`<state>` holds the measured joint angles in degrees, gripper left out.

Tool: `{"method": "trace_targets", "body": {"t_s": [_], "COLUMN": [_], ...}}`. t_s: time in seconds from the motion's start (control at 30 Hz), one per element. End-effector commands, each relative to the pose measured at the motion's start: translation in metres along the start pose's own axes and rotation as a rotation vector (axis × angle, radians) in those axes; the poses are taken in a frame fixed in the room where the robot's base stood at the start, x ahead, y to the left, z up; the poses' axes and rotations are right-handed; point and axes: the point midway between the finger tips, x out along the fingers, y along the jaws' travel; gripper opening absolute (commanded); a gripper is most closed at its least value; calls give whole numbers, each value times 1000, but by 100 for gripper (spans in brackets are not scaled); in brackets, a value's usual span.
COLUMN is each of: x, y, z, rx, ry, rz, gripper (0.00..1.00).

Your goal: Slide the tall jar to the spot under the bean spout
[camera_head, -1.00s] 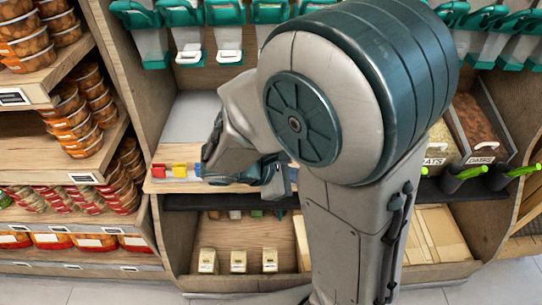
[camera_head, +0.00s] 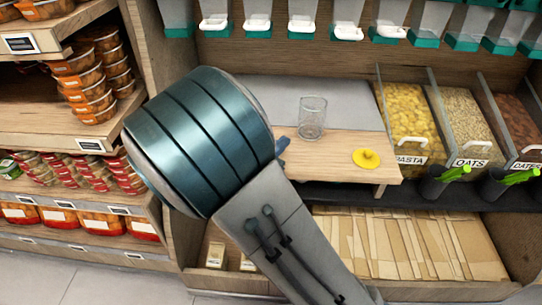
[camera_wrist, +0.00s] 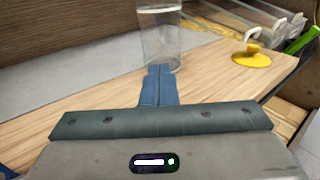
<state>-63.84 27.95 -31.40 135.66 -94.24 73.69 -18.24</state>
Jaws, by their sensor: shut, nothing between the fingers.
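A clear, empty-looking glass jar (camera_head: 312,118) stands upright on the wooden counter, at its back edge by the grey panel. It also shows at the top of the wrist view (camera_wrist: 160,40). My gripper's blue fingers (camera_wrist: 160,84) are shut together, empty, with their tips low in front of the jar's base; I cannot tell whether they touch it. In the head view the gripper (camera_head: 282,146) is left of the jar and partly hidden by my arm. Dispensers with white-handled spouts (camera_head: 302,27) hang above; which one is for beans I cannot tell.
A yellow knobbed lid (camera_head: 366,159) lies on the counter right of the jar. Bins of pasta (camera_head: 408,112), oats (camera_head: 462,115) and dates (camera_head: 515,125) stand further right. Dark cups with green handles (camera_head: 440,180) are at the front right. The grey panel (camera_head: 285,95) behind has free room.

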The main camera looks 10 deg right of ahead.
Motion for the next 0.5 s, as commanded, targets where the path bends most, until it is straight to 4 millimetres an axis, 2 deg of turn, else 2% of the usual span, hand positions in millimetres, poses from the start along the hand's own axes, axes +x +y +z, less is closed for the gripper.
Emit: {"method": "trace_targets", "body": {"t_s": [0.03,0.2,0.33,0.5], "x": [12,45,62,73], "y": [-1,-1,-1,-1], "z": [-3,-3,-2,-1], "rx": [1,1,1,1], "ry": [-1,0,0,1], "rz": [-4,-4,-2,-2], "gripper": [0,0,0,0]}}
